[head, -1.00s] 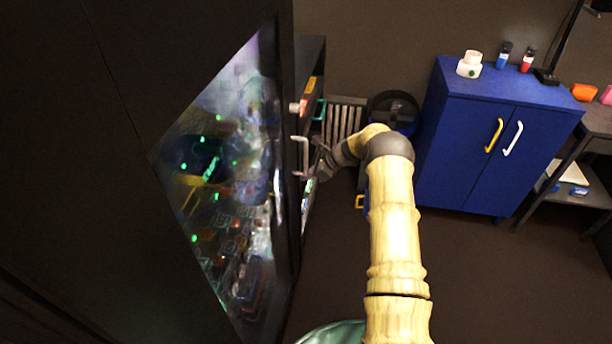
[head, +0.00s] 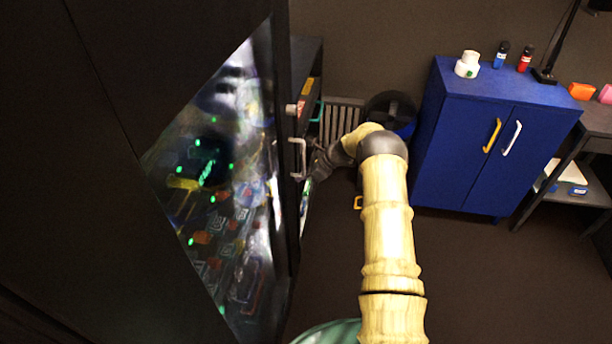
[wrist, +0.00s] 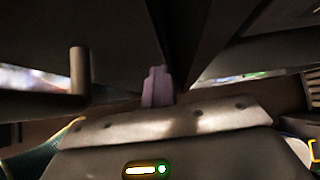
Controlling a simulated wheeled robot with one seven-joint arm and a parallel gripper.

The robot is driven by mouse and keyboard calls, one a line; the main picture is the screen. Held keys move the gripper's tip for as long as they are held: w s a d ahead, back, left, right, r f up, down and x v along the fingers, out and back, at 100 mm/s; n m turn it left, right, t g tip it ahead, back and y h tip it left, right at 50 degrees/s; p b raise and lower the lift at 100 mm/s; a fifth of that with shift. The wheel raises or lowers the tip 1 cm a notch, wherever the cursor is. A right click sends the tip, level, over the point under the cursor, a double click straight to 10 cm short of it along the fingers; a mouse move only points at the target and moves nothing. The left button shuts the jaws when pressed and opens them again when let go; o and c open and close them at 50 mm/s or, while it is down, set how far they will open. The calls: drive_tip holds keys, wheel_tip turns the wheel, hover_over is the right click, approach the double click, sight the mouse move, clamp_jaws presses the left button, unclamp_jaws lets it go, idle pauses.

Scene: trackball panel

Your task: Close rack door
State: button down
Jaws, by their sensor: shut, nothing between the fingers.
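The rack door (head: 215,40) is a large black panel with a slanted glass window (head: 225,190) on the left of the head view. It stands ajar, with dark rack parts visible past its edge. Its pale bar handle (head: 299,158) is on the right edge. My gripper (head: 306,175) is at that edge, just beside and below the handle. In the wrist view, the shut, empty fingers (wrist: 157,88) point at the dark door surface, and a post of the handle (wrist: 80,70) stands to their left. I cannot tell whether the fingertips touch the door.
A blue cabinet (head: 460,135) with yellow and white handles stands at the right, bearing a white jar (head: 468,65) and small bottles. A dark bin (head: 392,110) stands behind my arm, near a wall radiator (head: 340,120). The floor (head: 480,290) at the front right is clear.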

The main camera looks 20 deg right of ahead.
drive_tip(key=s+d+f+v, duration=0.1)
drive_tip(key=f+v, duration=0.1)
drive_tip(key=v, duration=1.1)
drive_tip(key=shift+d, duration=0.3)
drive_tip(key=s+a+r+n+g+h+p, duration=0.2)
drive_tip(key=s+a+r+n+h+p, duration=0.35)
drive_tip(key=s+a+r+n, duration=0.65)
drive_tip(key=s+a+r+n+h+p, duration=0.1)
drive_tip(key=s+r+n+p, duration=0.1)
drive_tip(key=s, duration=0.5)
drive_tip(key=s+r+n+p, duration=0.1)
drive_tip(key=s+r+n, duration=0.4)
drive_tip(key=s+r, duration=0.1)
drive_tip(key=s+a+r+n+h+p, duration=0.1)
drive_tip(key=s+r+n+p, duration=0.1)
drive_tip(key=s, duration=0.6)
drive_tip(key=shift+s+a+r+n+t+h+p, duration=0.2)
drive_tip(key=shift+a+r+n+t+h+p, duration=0.15)
drive_tip(key=shift+r+n, duration=0.55)
